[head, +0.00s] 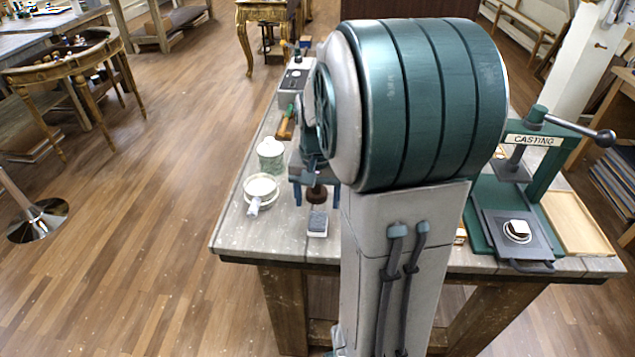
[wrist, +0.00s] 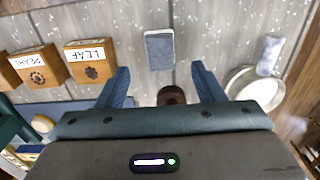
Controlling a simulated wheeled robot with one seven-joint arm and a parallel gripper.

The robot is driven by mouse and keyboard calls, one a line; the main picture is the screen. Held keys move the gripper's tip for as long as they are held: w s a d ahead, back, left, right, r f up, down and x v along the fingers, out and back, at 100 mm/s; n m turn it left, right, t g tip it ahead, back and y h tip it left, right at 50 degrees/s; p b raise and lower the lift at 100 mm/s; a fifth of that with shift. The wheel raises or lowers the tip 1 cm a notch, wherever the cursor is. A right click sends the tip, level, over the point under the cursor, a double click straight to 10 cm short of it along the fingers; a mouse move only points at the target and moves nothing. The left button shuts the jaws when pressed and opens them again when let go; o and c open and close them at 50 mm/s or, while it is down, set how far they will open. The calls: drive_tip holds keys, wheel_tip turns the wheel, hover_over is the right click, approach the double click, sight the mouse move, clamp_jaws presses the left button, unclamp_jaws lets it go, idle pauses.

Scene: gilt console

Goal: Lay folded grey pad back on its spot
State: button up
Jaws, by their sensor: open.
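A small grey pad (head: 318,223) with a pale edge lies flat on the bench top, near its front edge. It also shows in the wrist view (wrist: 159,50), just beyond and between my fingertips. I cannot tell its folds. My gripper (head: 316,192) is open and empty, with its blue fingers pointing down over the bench. In the wrist view, the fingers (wrist: 158,74) stand wide apart and do not touch the pad. A round dark brown piece (wrist: 171,95) sits between the fingers, close to the gripper body. No marked spot for the pad is recognizable.
A white bowl (head: 261,187) with a pale roll (wrist: 269,55) beside it stands left of my gripper, before a green-white pot (head: 270,153). A green casting press (head: 483,215) stands at right. Wooden boxes labelled LEAF (wrist: 90,62) and PEARL (wrist: 38,66) show in the wrist view.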

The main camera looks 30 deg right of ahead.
wheel_tip(320, 180, up, 4)
drive_tip(key=s+a+n+t, duration=0.3)
drive_tip(key=s+a+n, duration=0.3)
drive_tip(key=s+a, duration=0.5)
drive_tip(key=shift+s+a+r+n, duration=0.4)
drive_tip(key=shift+s, duration=0.3)
